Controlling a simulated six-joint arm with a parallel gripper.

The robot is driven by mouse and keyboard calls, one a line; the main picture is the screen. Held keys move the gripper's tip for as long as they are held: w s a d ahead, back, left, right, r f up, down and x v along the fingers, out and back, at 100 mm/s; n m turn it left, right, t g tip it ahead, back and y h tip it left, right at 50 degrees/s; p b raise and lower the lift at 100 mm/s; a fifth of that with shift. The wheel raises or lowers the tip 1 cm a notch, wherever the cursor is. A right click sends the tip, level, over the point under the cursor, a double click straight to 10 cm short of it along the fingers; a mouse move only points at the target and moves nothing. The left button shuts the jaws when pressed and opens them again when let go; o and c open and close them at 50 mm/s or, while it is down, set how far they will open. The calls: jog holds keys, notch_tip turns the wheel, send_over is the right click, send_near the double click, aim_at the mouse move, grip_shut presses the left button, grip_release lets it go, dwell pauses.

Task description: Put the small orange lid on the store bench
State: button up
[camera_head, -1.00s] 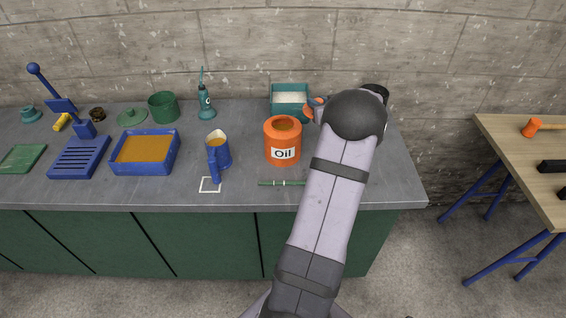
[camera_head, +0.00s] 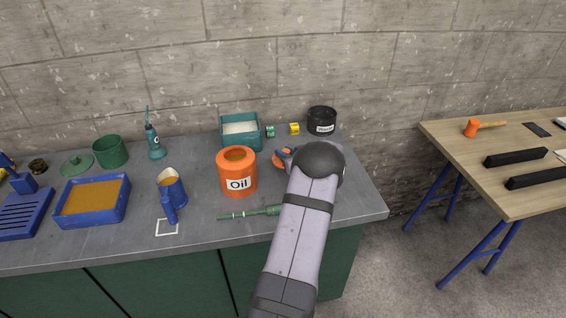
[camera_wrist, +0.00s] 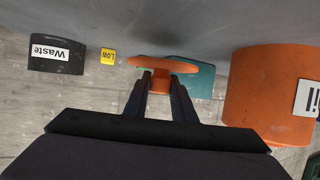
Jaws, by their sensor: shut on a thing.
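The small orange lid (camera_head: 281,159) is right of the orange Oil can (camera_head: 237,172), over the grey bench (camera_head: 345,206). In the wrist view, the lid (camera_wrist: 172,65) shows edge-on with its knob between my fingers. My gripper (camera_wrist: 160,82) is shut on that knob; in the head view my wrist partly hides the gripper and lid. I cannot tell if the lid touches the bench. The Oil can's top is open. A wooden trestle table (camera_head: 470,160) stands apart at the right; I cannot tell which surface is called the store bench.
A teal box (camera_head: 241,145), a yellow block (camera_head: 294,129) and a black Waste pot (camera_head: 321,121) stand behind my gripper. A green tool (camera_head: 247,213) lies in front. The wooden table carries an orange mallet (camera_head: 471,128) and black bars (camera_head: 515,157), with bare wood at its near left.

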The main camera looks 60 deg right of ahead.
jog(key=shift+f+p, duration=0.3)
jog(key=shift+f, duration=1.7)
jog(key=shift+f, duration=0.1)
jog(key=shift+f, duration=0.15)
jog(key=o, duration=1.1)
jog(key=shift+c, duration=0.2)
